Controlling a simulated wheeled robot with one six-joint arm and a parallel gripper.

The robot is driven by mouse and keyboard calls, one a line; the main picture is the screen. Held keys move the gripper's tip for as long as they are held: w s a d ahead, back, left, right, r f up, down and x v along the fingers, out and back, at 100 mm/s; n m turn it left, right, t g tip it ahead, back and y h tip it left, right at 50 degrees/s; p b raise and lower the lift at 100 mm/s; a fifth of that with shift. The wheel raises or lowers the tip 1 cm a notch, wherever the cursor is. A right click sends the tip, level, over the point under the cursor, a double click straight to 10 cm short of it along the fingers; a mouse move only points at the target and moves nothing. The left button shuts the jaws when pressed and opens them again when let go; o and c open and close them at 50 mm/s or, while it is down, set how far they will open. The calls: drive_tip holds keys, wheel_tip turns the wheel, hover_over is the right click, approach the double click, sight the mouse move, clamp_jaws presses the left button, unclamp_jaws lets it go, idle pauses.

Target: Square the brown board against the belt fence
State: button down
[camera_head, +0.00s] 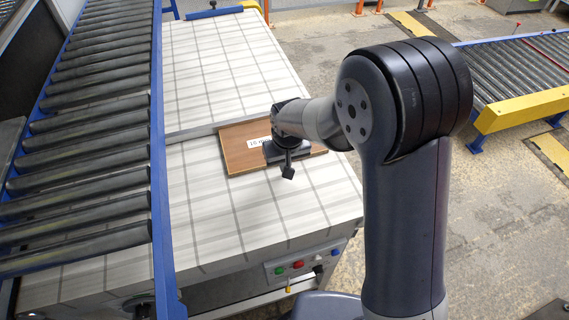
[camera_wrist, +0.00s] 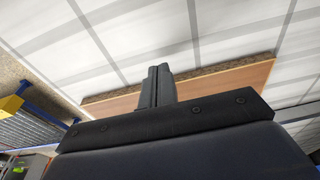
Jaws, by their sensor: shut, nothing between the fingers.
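The brown board (camera_head: 238,157) lies flat on the white checked belt (camera_head: 205,215), with a white label on its top. My gripper (camera_head: 288,172) is over the board's near right part and hides some of it. In the wrist view the two fingers (camera_wrist: 157,85) are together with nothing between them. The board (camera_wrist: 222,85) shows behind them, its speckled edge running slantwise. I cannot tell whether the fingertips touch the board. A thin grey strip (camera_head: 190,134) crosses the belt by the board's far left corner; I cannot tell whether it is the fence.
A blue rail (camera_head: 157,150) and a roller conveyor (camera_head: 85,130) run along the belt's left side. A blue bar (camera_head: 214,13) lies at the belt's far end. Another roller conveyor (camera_head: 515,65) with a yellow end stands at the right. The belt in front of the board is clear.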

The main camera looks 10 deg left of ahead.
wheel_tip(320, 180, up, 6)
drive_tip(key=p, duration=0.3)
drive_tip(key=shift+f, duration=0.25)
drive_tip(key=shift+f, duration=0.1)
wheel_tip(320, 180, down, 7)
drive_tip(key=b, duration=0.4)
drive_tip(key=shift+b, duration=0.3)
drive_tip(key=shift+w+f, duration=0.1)
drive_tip(key=shift+w+a+r, duration=0.2)
drive_tip(key=shift+w+a, duration=0.15)
drive_tip(key=shift+w, duration=0.15)
